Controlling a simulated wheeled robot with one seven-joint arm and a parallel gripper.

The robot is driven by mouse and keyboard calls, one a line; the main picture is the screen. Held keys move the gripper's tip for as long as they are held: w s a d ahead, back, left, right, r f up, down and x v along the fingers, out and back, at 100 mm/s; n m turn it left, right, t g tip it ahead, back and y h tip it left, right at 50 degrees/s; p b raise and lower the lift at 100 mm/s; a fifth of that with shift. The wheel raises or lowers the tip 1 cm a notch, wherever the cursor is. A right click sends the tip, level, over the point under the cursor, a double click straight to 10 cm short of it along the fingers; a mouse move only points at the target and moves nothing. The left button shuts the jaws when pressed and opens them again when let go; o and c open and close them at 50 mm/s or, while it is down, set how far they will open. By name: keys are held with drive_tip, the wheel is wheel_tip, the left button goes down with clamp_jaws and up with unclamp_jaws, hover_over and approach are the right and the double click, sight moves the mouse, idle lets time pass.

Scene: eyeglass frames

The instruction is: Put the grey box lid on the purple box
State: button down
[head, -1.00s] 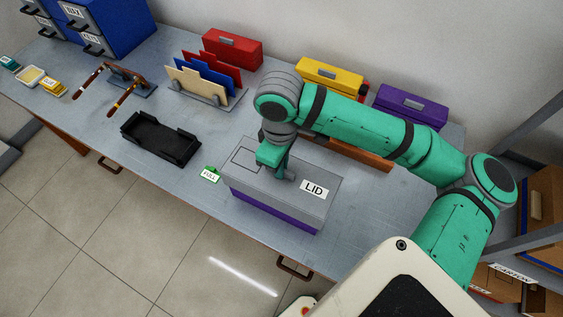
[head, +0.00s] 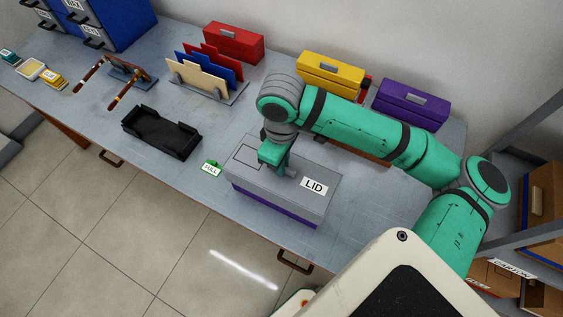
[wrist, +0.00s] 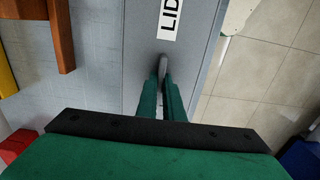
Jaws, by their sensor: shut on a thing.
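The grey box lid (head: 270,188), with a white LID label, sits over the purple box (head: 274,207) near the table's front edge. The purple box shows only as a band below the lid's side. My gripper (head: 286,169) is above the lid and shut on its raised handle. In the wrist view the fingers of my gripper (wrist: 164,88) close around the grey handle (wrist: 163,62), and the lid's top (wrist: 196,45) fills the middle. Whether the lid is fully seated cannot be told.
A black tray (head: 160,134) and a green FULL tag (head: 211,168) lie left of the box. A file rack (head: 205,88) and red (head: 233,44), yellow (head: 330,75) and purple lidded boxes (head: 411,104) stand behind. Bare table (head: 375,210) lies to the right.

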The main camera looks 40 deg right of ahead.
drive_tip(key=shift+f, duration=0.6)
drive_tip(key=c, duration=1.8)
unclamp_jaws()
drive_tip(key=shift+r, duration=0.1)
wheel_tip(320, 180, up, 11)
drive_tip(key=shift+f, duration=0.15)
